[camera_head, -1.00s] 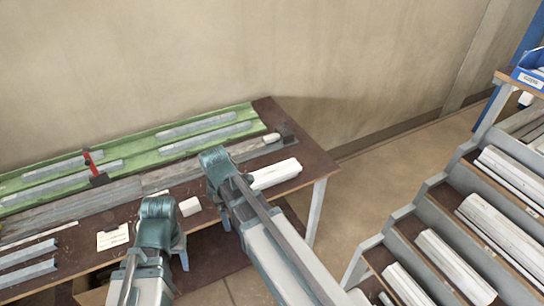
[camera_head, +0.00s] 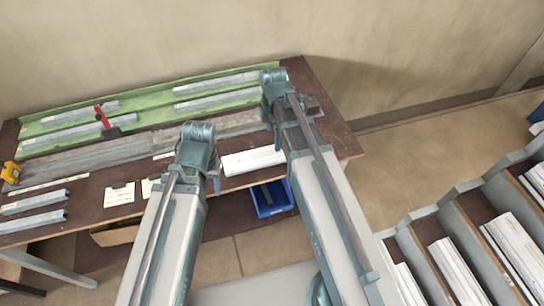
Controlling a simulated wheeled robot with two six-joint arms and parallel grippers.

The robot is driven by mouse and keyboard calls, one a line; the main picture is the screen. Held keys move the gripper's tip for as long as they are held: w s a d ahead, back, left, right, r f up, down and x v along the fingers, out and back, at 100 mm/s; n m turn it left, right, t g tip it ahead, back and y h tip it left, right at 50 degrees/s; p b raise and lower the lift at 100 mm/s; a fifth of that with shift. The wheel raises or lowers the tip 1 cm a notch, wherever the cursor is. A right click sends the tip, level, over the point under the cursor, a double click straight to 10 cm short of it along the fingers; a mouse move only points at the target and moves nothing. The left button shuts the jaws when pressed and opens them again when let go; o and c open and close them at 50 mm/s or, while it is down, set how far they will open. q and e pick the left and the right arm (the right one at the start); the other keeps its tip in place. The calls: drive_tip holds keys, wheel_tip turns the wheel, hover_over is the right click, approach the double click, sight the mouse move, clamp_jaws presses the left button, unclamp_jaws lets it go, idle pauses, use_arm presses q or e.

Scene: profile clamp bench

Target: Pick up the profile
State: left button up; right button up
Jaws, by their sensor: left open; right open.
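Several grey metal profiles are in view. Two (camera_head: 215,80) (camera_head: 217,100) lie at the right of the green tray (camera_head: 150,93), and two more (camera_head: 80,110) (camera_head: 80,131) lie at its left. Two short ones (camera_head: 36,201) (camera_head: 34,221) lie at the table's left front. A white block-like length (camera_head: 245,161) lies near the front edge between my arms. My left gripper (camera_head: 217,182) is open over the front edge, mostly hidden behind its wrist. My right gripper (camera_head: 277,135) is open above the table's right part, largely hidden by its arm. I see nothing held in either.
A red clamp (camera_head: 102,117) stands at the tray's front, and a yellow tool (camera_head: 11,172) at the left edge. A white card (camera_head: 119,194) lies near the front. A blue bin (camera_head: 270,199) sits below the table. A stepped rack (camera_head: 450,225) with white lengths stands right.

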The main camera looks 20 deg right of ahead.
sight(272, 152)
wheel_tip(272, 152, down, 8)
drive_tip(key=b, duration=0.6)
drive_tip(key=shift+r+b, duration=0.25)
drive_tip(key=shift+b, duration=0.1)
drive_tip(key=f+b, duration=0.5)
drive_tip(key=shift+s+a+f, duration=0.1)
drive_tip(key=shift+a, duration=0.25)
clamp_jaws()
